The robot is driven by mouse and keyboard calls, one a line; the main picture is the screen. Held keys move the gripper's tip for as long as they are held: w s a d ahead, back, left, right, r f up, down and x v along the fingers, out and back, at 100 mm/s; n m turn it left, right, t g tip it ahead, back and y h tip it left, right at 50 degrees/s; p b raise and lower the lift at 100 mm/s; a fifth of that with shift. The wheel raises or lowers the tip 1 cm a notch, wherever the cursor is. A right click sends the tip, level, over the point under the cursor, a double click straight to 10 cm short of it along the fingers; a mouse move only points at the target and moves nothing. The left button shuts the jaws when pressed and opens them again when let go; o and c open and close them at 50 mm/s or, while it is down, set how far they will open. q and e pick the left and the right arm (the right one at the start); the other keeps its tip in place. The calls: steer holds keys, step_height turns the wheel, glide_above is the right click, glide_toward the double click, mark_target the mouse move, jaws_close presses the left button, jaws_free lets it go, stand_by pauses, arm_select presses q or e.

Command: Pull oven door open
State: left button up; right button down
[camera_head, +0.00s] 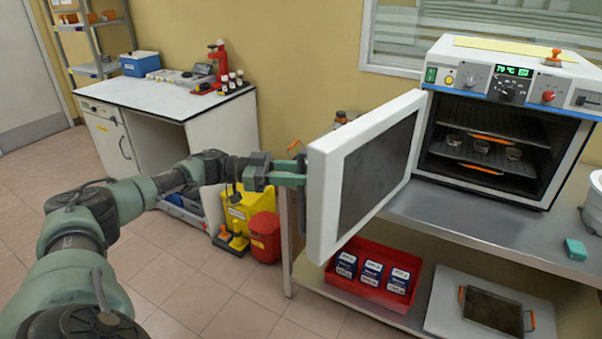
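The oven (505,120) stands on the metal bench at the right. Its white door (322,195) is swung wide open toward the left, with its dark inner panel facing the chamber. My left gripper (300,175) is at the outer side of the door, near its free edge, and appears shut on the door handle (301,215). The door's edge partly hides the fingertips and handle. Inside the oven, several small round dishes (482,146) sit on a rack. My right gripper is not in view.
The metal bench (480,222) has bare room before the oven. A red tray (375,290) of boxes and a dark pan (492,312) with orange handles are on the lower shelf. A red bin (265,237) stands on the floor behind my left arm.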

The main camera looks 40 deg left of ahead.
arm_select(q)
steer(key=b+v, duration=0.2)
steer(key=v, duration=0.5)
steer(key=shift+a, duration=0.3)
steer(key=shift+s, duration=0.1)
